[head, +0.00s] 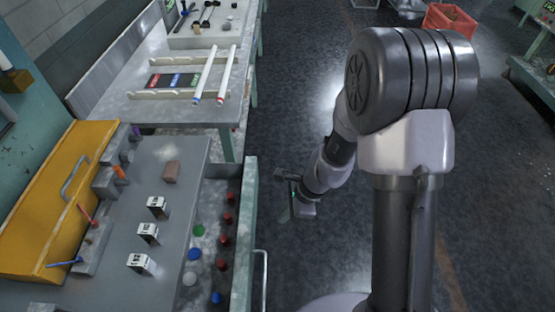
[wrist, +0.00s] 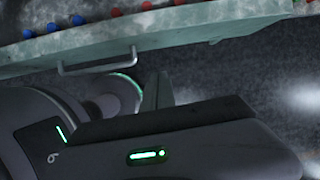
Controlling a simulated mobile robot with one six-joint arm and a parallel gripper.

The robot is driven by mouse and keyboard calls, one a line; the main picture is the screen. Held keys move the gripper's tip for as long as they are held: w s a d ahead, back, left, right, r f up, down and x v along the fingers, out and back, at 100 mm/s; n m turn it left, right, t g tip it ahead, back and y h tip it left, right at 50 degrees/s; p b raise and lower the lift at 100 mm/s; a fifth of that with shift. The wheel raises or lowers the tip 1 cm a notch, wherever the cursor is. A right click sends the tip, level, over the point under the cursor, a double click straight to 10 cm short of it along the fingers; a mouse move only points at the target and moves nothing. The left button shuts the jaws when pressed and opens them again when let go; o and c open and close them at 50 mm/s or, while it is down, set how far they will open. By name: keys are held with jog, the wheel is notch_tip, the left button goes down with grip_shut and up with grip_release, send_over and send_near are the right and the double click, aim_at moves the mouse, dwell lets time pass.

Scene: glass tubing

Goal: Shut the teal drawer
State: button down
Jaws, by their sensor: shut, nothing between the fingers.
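The teal drawer (head: 244,238) stands open, pulled out to the right from under the grey worktop in the head view. Red, green, blue and white caps lie inside it. Its front also crosses the top of the wrist view (wrist: 205,30), with a pale bar handle (wrist: 98,69) on its outer face. The handle shows at the lower edge of the head view (head: 264,275). My gripper (wrist: 157,88) is shut and empty, outside the drawer front. In the wrist view its fingertips are just right of the handle. I see no clear contact.
A red crate (head: 449,20) stands far back.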

jog(key=a+r+b+x, duration=0.1)
jog(key=b+x, duration=0.5)
jog(key=x, duration=0.7)
jog(key=shift+s+a+m, duration=0.25)
jog(key=shift+a+m, duration=0.15)
jog(key=shift+a, duration=0.25)
